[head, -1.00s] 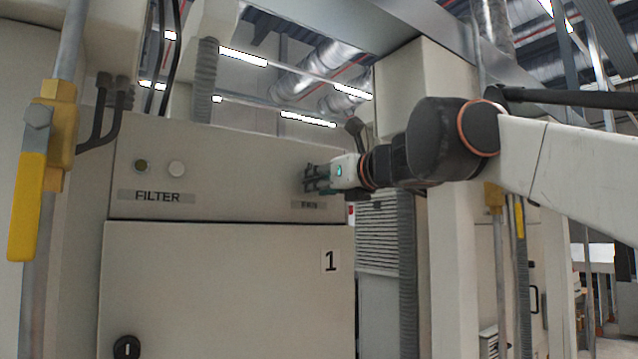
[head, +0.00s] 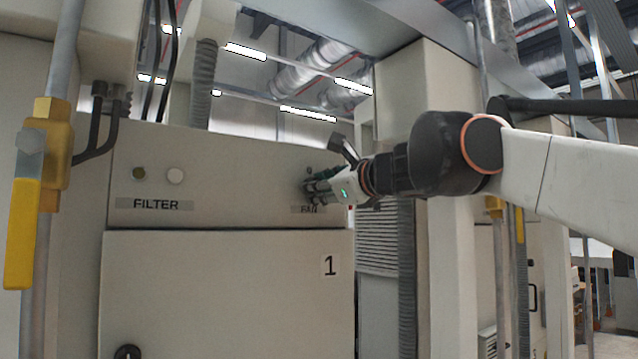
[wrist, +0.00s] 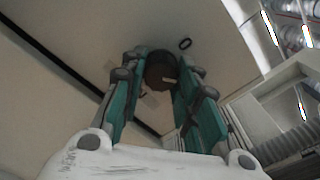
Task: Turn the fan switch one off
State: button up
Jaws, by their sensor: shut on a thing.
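The fan switch is a dark round knob (wrist: 160,66) with a pale mark on its face, on the cabinet's upper panel. In the wrist view it sits between the tips of my gripper (wrist: 161,72), which is shut on it with a finger on each side. In the head view my gripper (head: 316,187) reaches from the right to the panel just above the FAN label (head: 307,209) and mostly hides the knob. The pointer's exact angle is hard to tell.
The FILTER label (head: 155,204) and two small round panel fittings (head: 157,175) are to the left. A yellow-handled valve (head: 38,185) on a pipe stands at far left. A ribbed hose (head: 406,280) runs down right of the cabinet.

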jog(key=n+p, duration=0.2)
jog(key=n, duration=0.9)
jog(key=shift+r, duration=0.15)
dwell(0.5)
jog(key=o, duration=1.1)
jog(key=shift+c, duration=0.2)
jog(key=v, duration=1.2)
